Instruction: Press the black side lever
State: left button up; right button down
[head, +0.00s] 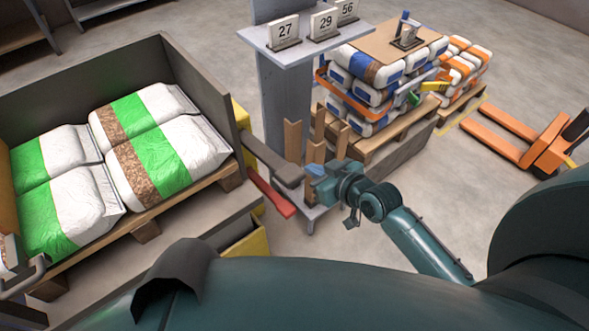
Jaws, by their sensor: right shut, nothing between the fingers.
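The black side lever (268,160) is a dark grey bar that sticks out to the right from a yellow housing beside the pallet bay. My right arm comes in from the lower right. My left gripper is not in view.
White and green bags (160,155) lie on a pallet inside grey walls at left. A grey stand (285,90) with number cards and upright wooden pieces (315,145) rises behind my gripper. Another bag stack (370,85) and an orange pallet truck (530,145) stand at right.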

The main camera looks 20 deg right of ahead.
jog(key=b, duration=0.2)
send_over(295, 176)
jog(key=w, duration=0.1)
jog(key=f, duration=0.4)
jog(key=shift+a+f, duration=0.3)
jog(key=shift+s+d+f, duration=0.1)
jog(key=shift+s+f, duration=0.1)
jog(key=shift+f, duration=0.45)
jog(key=shift+s+d+f, duration=0.1)
jog(key=shift+s+f, duration=0.05)
jog(key=shift+f, duration=0.45)
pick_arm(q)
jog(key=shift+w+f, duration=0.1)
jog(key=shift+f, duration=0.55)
pick_arm(e)
jog(key=shift+s+f, duration=0.15)
jog(key=shift+f, duration=0.35)
